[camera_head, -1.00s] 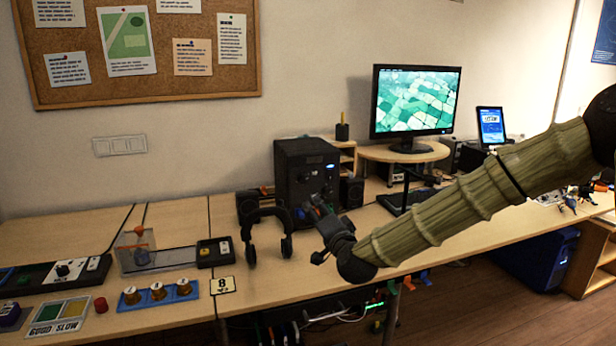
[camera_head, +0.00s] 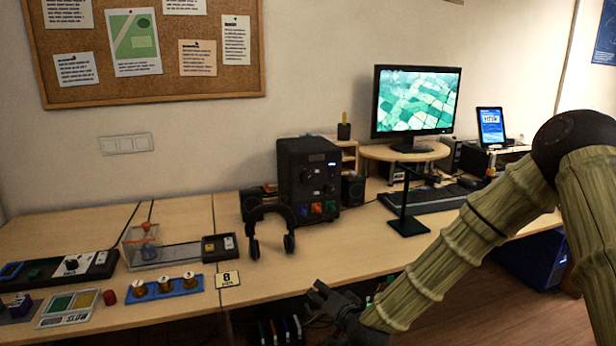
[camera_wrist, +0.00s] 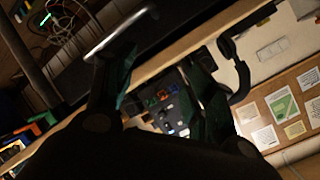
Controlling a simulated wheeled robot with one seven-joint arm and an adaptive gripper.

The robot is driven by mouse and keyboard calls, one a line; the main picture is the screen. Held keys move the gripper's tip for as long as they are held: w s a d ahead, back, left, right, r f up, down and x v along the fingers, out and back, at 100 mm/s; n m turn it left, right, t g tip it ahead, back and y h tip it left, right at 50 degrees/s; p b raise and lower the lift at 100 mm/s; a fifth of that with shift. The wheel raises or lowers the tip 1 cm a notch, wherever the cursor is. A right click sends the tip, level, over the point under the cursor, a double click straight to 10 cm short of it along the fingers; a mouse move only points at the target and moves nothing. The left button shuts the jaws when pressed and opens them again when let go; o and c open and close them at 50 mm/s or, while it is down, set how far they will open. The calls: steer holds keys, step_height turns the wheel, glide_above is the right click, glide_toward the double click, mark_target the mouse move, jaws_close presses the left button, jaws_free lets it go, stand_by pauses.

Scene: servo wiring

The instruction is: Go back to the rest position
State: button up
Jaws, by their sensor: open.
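My gripper (camera_head: 330,300) is at the lower middle of the head view, at the front edge of the table (camera_head: 185,258). My arm bends down to it from the right. In the wrist view its two fingers (camera_wrist: 165,85) are spread apart with nothing between them. Beyond the fingers, the black box with coloured sockets (camera_wrist: 165,100) shows on the table. In the head view this black box (camera_head: 308,175) stands at the back, apart from my gripper.
Black headphones on a stand (camera_head: 268,225) are left of the box. A black stand (camera_head: 405,224), keyboard (camera_head: 445,198) and monitor (camera_head: 415,102) are to the right. A blue rail with several knobs (camera_head: 165,288) lies at left. Cables (camera_wrist: 75,35) hang under the table.

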steer(key=s+d+f+n+g+h, duration=0.1)
steer(key=s+d+f+g, duration=0.15)
steer(key=s+f, duration=0.6)
steer(key=s+d+f+n+g, duration=0.1)
steer(key=s+d+f+g, duration=0.15)
steer(key=s+f, duration=0.6)
steer(key=s+d+f+n+g+h, duration=0.2)
steer(key=s+d+f+g, duration=0.3)
steer(key=s+f, duration=0.8)
steer(key=s+d+n+g+h, duration=0.1)
steer(key=s+d, duration=0.3)
steer(key=s, duration=0.5)
steer(key=s+d+n+g+h, duration=0.15)
steer(key=s+d, duration=0.25)
steer(key=s, duration=0.5)
step_height(320, 180, up, 11)
steer(key=p, duration=1.2)
steer(key=shift+w+m, duration=0.4)
steer(key=shift+m, duration=0.05)
steer(key=shift+r+y, duration=0.1)
steer(key=shift+y, duration=0.15)
